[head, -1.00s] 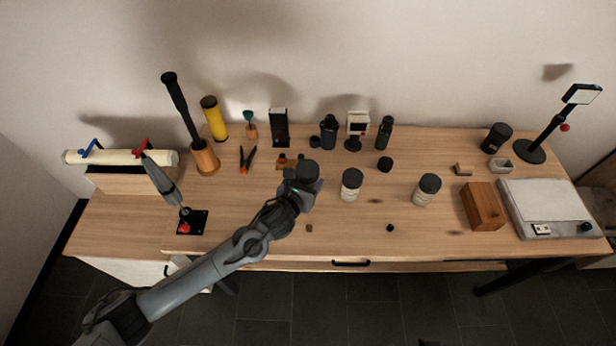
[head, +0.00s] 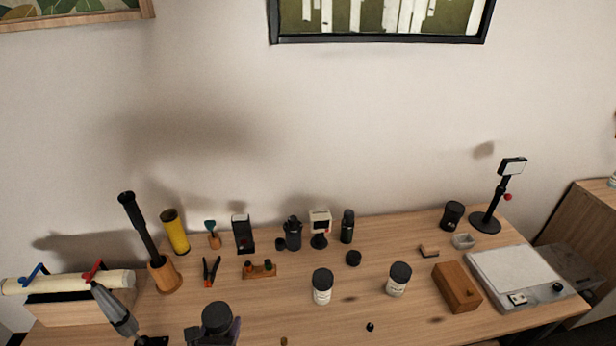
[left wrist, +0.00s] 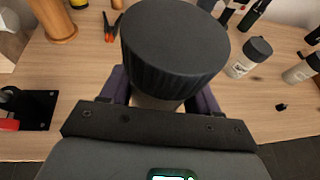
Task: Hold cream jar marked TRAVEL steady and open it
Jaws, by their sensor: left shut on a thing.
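A jar with a wide black ribbed lid (left wrist: 175,45) is held in my left gripper (left wrist: 160,98). The lid is closed and faces up in the left wrist view; the purple fingers are shut on the pale body below, which is mostly hidden. The lid also shows at the bottom of the head view (head: 216,316). Two similar jars stand upright on the table, a middle jar (head: 322,294) and a right jar (head: 397,287), both black-lidded and white-bodied. No label can be read as TRAVEL in any view. My right gripper is not in view.
The wooden table (head: 375,310) has a small black knob (head: 370,327) near the front. Pliers (head: 211,273), a wooden block (head: 259,270) and several black items stand behind. A brown box (head: 457,287) and a flat grey device (head: 518,275) occupy the right.

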